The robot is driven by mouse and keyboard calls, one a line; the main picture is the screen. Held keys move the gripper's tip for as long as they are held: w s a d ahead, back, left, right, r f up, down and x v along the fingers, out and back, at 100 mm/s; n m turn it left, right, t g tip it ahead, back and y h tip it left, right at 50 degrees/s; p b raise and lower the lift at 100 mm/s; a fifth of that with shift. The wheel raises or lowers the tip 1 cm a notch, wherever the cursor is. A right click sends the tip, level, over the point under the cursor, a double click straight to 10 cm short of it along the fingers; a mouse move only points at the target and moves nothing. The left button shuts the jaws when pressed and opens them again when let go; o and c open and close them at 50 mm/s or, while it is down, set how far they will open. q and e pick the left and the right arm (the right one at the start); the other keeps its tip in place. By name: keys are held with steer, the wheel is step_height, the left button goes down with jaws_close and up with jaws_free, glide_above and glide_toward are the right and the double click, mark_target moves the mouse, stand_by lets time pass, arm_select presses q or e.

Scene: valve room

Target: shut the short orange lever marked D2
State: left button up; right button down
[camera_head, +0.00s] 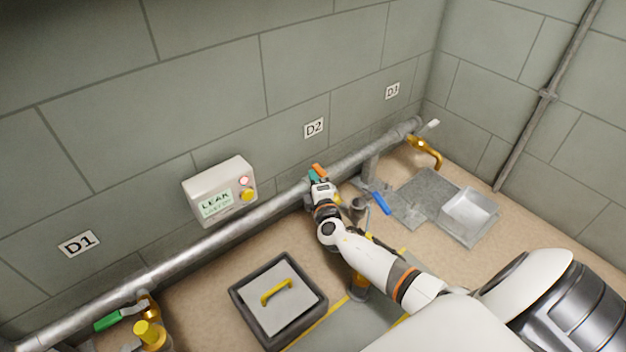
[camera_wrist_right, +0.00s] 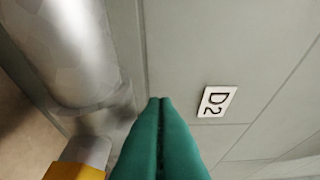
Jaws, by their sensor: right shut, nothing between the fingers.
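The short orange lever (camera_head: 320,170) shows in the head view on the pipe (camera_head: 235,230), below the wall sign D2 (camera_head: 314,128). My right gripper (camera_head: 313,176) has teal fingers right beside the lever; I cannot tell whether they touch it. The gripper is shut with nothing between its fingers. In the right wrist view the teal fingertips (camera_wrist_right: 160,102) are together, with the D2 sign (camera_wrist_right: 217,101) to their right and the pipe (camera_wrist_right: 70,50) to their left. The orange lever is not clearly visible there. My left gripper is not in view.
A leak box (camera_head: 220,190) is on the wall above the pipe. A green lever (camera_head: 107,320) is near D1, a blue lever (camera_head: 381,203) right of my gripper, a white-tipped lever (camera_head: 434,123) at the far end. A dark-framed hatch (camera_head: 238,290) and clear tray (camera_head: 468,215) are on the floor.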

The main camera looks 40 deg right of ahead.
mark_target(322, 174)
steer(key=m+g+h, duration=0.1)
steer(key=h, duration=0.1)
steer(key=d+m+g+h+b, duration=0.1)
steer(key=m+h, duration=0.1)
steer(key=d+m+g+h+b, duration=0.1)
steer(key=shift+w+f+g+h, duration=0.2)
steer(key=shift+w+g+h, duration=0.1)
steer(key=shift+w+h, duration=0.1)
steer(key=m+g+h+b, duration=0.1)
steer(key=d+m+g+h+b, duration=0.1)
steer(key=shift+m+g, duration=0.3)
steer(key=shift+s+d+r+m+g+h+b, duration=0.1)
steer(key=shift+d+m+g+h+b, duration=0.25)
steer(key=shift+m+g+h, duration=0.25)
steer(key=shift+s+d+r+m+g+h+b, duration=0.1)
steer(key=shift+d+m+g+h+b, duration=0.25)
steer(key=shift+g, duration=0.35)
steer(key=shift+a, duration=0.1)
